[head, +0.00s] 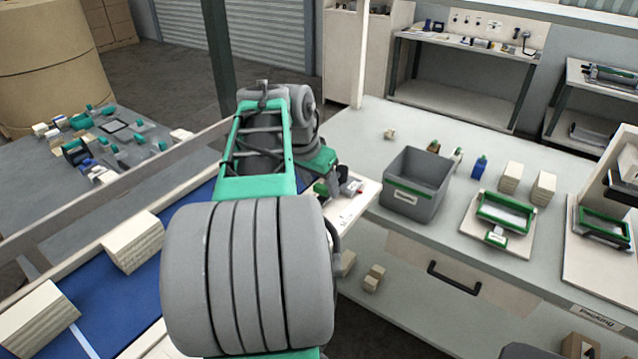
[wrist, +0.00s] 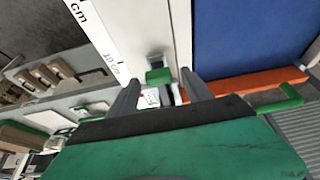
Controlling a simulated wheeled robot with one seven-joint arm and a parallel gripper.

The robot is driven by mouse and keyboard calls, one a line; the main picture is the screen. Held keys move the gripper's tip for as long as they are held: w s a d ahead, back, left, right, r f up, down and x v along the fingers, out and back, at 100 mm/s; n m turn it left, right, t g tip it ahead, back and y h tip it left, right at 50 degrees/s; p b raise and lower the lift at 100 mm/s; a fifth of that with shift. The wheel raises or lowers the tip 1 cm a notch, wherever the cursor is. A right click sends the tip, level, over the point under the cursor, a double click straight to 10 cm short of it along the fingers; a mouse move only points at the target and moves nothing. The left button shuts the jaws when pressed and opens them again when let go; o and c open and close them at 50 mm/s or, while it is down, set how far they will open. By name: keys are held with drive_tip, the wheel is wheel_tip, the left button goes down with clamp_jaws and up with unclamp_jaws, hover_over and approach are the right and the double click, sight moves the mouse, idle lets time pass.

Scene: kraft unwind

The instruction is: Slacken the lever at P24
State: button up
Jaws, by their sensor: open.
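A small green lever or tab (wrist: 158,76) shows in the wrist view on a white panel marked with a cm scale, below a grey metal fitting (wrist: 155,60). A small white label (wrist: 151,99) lies nearer; its text is too small to read, so I cannot confirm P24. My gripper (wrist: 159,84) is open, its two dark fingers on either side of the green piece in the picture. I see no contact, and the gap in depth is unclear. In the head view my arm hides most of the gripper and the panel (head: 357,201).
A blue belt (head: 88,318) with wooden blocks runs along the left. In the wrist view, an orange bar (wrist: 250,83) lies right of the fingers. A metal rail (head: 100,188) borders the belt.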

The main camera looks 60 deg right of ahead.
drive_tip(key=shift+f, duration=0.1)
clamp_jaws()
idle(0.6)
idle(0.8)
